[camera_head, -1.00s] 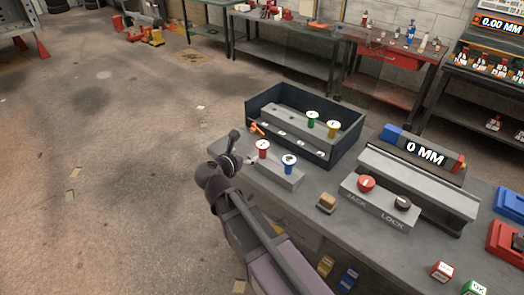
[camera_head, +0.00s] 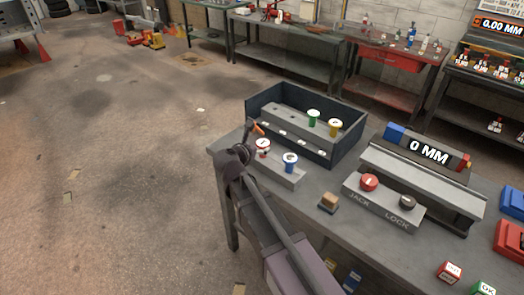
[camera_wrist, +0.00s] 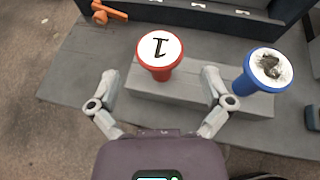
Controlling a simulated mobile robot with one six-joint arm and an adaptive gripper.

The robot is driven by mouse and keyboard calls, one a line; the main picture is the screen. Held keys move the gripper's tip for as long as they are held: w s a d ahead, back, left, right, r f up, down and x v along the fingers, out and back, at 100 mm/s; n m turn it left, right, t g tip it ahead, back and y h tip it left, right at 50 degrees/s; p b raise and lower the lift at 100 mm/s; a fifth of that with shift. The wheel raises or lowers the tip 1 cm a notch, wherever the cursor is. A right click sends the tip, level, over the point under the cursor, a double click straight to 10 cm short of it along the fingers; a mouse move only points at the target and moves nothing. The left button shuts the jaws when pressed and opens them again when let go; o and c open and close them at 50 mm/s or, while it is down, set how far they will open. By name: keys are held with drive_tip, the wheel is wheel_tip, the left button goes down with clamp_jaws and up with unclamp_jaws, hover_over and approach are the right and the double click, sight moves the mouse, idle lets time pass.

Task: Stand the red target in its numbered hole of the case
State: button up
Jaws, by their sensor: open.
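The red target (camera_head: 263,147) stands upright on a grey block (camera_head: 285,180), its white top marked 1 in the wrist view (camera_wrist: 160,53). A blue target (camera_head: 290,163) stands beside it on the block; its top carries a dark smudge in the wrist view (camera_wrist: 268,68). My gripper (camera_wrist: 160,79) is open and empty, with one finger on each side of the red target and close to it. Contact cannot be told. The dark case (camera_head: 262,105) stands behind, with a green target (camera_head: 313,117) and a yellow target (camera_head: 334,127) standing in it. Its hole numbers are too small to read.
An orange piece (camera_wrist: 108,12) lies near the case's left corner. The bench's left edge is close to my arm.

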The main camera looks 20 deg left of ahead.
sight(263, 142)
drive_tip(key=shift+w, duration=0.1)
drive_tip(key=b+x, duration=0.1)
drive_tip(key=x, duration=0.3)
drive_tip(key=shift+w+b, duration=0.15)
drive_tip(key=shift+b, duration=0.2)
drive_tip(key=shift+w+d+f, duration=0.1)
drive_tip(key=shift+w+f, duration=0.05)
drive_tip(key=shift+w, duration=0.25)
drive_tip(key=c, duration=1.1)
